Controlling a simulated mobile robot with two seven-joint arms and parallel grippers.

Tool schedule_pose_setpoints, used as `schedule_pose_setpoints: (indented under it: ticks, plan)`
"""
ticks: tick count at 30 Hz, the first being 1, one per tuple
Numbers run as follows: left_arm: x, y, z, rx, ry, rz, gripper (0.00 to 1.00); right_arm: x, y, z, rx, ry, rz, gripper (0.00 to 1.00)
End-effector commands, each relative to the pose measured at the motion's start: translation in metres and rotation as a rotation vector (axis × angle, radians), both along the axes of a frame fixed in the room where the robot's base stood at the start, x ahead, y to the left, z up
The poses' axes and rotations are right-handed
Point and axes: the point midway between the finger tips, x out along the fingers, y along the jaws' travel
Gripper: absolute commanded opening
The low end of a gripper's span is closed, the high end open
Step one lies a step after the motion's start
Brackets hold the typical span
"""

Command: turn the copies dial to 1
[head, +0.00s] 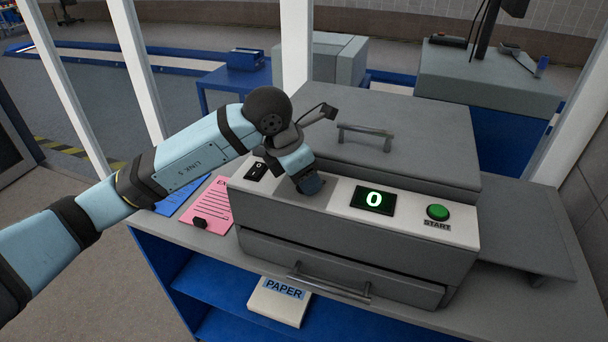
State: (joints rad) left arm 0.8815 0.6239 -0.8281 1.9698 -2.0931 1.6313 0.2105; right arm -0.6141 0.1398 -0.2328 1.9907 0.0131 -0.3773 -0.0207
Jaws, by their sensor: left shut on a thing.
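The copier (345,215) stands on the counter with a pale control strip along its front top edge. The display (374,200) on the strip reads 0 in lit digits. My left gripper (309,186) reaches down onto the strip just left of the display. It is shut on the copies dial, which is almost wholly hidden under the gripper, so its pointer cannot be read. The green START button (438,212) is at the strip's right end. A black power switch (256,171) is at its left end. My right gripper is out of view.
The grey lid (400,140) with a bar handle (366,133) is closed behind the strip. A drawer handle (328,287) juts out in front. A PAPER pack (279,302) lies on the shelf below. A pink sheet (208,207) lies left of the copier.

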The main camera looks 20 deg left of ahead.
Motion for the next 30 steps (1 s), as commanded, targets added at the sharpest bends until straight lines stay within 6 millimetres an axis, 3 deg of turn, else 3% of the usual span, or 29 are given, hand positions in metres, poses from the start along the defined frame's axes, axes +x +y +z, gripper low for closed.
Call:
schedule_pose_setpoints:
  ticks: [2,3,6,14,19,30]
  plan:
    - [0.0,0.0,0.001,-0.001,-0.001,0.002,0.27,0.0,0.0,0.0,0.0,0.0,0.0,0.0]
    - [0.0,0.0,0.001,-0.001,-0.001,0.002,0.55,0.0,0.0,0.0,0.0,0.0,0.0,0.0]
    - [0.0,0.0,0.001,0.0,-0.001,0.001,0.76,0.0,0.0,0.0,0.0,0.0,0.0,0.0]
    - [0.0,0.0,0.0,0.0,0.0,0.001,0.76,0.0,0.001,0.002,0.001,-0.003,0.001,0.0]
    - [-0.002,0.004,0.011,0.0,-0.003,0.002,0.76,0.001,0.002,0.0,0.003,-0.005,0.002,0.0]
    - [-0.024,0.026,0.085,-0.001,-0.006,0.002,0.76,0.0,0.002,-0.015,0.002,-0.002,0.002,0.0]
